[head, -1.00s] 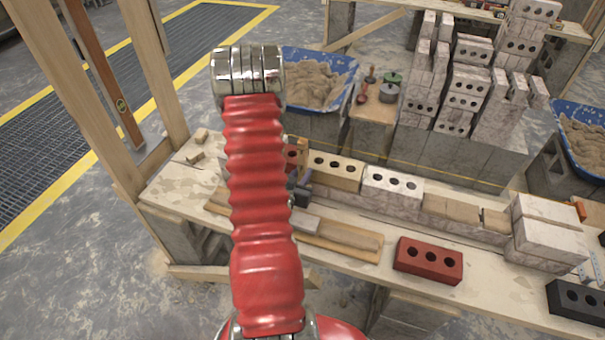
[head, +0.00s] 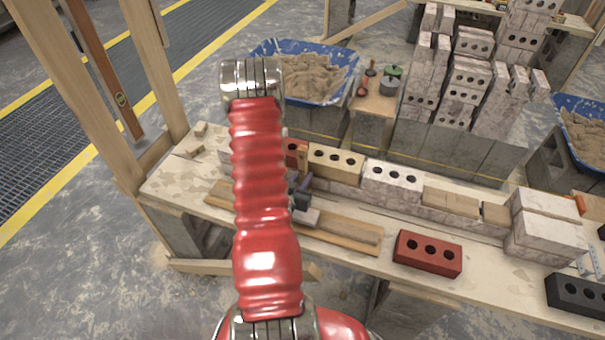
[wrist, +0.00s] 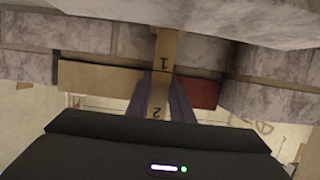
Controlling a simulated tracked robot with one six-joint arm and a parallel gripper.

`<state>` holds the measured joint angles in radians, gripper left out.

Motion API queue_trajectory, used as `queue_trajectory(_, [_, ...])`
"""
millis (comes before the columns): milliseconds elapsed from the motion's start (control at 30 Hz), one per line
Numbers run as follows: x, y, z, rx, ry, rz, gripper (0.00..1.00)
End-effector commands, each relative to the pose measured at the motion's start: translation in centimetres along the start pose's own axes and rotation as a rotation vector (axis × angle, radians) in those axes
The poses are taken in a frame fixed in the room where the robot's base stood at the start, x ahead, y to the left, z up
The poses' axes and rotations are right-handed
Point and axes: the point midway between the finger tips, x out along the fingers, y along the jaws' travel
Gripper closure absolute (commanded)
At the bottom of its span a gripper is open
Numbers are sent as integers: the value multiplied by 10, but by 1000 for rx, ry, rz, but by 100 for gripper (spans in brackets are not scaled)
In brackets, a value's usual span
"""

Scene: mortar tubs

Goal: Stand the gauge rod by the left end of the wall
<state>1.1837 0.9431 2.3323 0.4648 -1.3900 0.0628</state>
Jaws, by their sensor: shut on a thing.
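In the wrist view, the gauge rod (wrist: 163,62) is a narrow pale wooden strip marked 1 and 2. It runs between the two purple fingers of my gripper (wrist: 160,84), which is shut on it. Behind the rod are a cream brick and a red brick (wrist: 197,92) of the wall. In the head view, my gripper (head: 302,192) shows only partly, low in front of the wall's cream brick (head: 335,164). My red arm hides much of it and part of the wall's left end. I cannot tell whether the rod's foot touches the bench.
A red three-hole brick (head: 428,254) and a dark brick (head: 578,295) lie along the bench's front edge. A wooden board (head: 345,236) lies just in front of my gripper. Timber posts (head: 90,110) rise at the left. A blue mortar tub (head: 350,68) stands behind the wall.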

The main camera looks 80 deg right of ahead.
Motion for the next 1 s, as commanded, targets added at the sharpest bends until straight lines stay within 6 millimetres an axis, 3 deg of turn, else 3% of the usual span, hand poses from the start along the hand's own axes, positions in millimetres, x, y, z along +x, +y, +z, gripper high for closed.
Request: queue_trajectory(1000, [3, 0, 10, 0, 0, 0, 100])
